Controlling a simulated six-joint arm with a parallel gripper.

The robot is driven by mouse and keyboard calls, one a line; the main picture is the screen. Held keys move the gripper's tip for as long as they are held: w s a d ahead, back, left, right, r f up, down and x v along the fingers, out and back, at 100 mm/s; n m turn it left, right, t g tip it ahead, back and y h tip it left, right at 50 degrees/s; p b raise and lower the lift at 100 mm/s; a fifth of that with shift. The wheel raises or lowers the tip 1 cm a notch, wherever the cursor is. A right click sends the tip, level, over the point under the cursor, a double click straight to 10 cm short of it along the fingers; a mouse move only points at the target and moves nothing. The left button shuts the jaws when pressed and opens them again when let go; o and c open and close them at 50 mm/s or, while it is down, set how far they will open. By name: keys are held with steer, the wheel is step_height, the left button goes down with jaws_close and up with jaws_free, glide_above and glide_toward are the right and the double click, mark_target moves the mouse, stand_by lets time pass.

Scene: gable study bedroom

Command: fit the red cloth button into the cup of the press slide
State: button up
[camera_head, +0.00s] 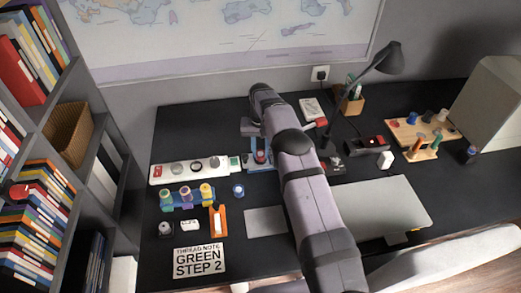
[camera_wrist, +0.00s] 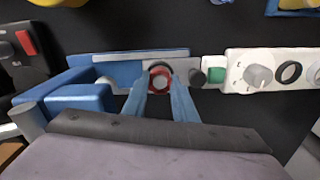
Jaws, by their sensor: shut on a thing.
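The red cloth button (camera_wrist: 161,83) shows in the wrist view as a small red round piece with a paler middle. My gripper (camera_wrist: 160,92) is shut on it, with one blue finger on each side. The button is at the grey press slide (camera_wrist: 183,66), over or at its cup, whose dark rim (camera_wrist: 160,66) shows just beyond the button. I cannot tell whether the button is inside the cup or just above it.
A blue spool rack (camera_head: 167,204), an orange holder (camera_head: 211,222) and a note card (camera_head: 199,261) lie in front. A wooden rack (camera_head: 420,153), lamp (camera_head: 390,58) and grey laptop (camera_head: 385,200) are at right.

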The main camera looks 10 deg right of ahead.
mark_target(261, 156)
steer(key=shift+f, duration=0.15)
steer(key=o, duration=1)
step_height(261, 156, up, 12)
steer(key=shift+r+b, duration=0.15)
steer(key=shift+b, duration=0.55)
steer(key=s+d+r+n, duration=0.1)
steer(key=s+r, duration=0.1)
steer(key=s, duration=0.6)
steer(key=s+d+r, duration=0.1)
steer(key=s+r, duration=0.1)
steer(key=s, duration=0.6)
steer(key=shift+n, duration=0.6)
steer(key=s+f, duration=0.2)
steer(key=s, duration=0.5)
steer(key=s+f, duration=0.1)
steer(key=s, duration=0.6)
steer(key=s+f, duration=0.2)
steer(key=s, duration=0.5)
steer(key=shift+d+f, duration=0.25)
steer(key=shift+f, duration=0.05)
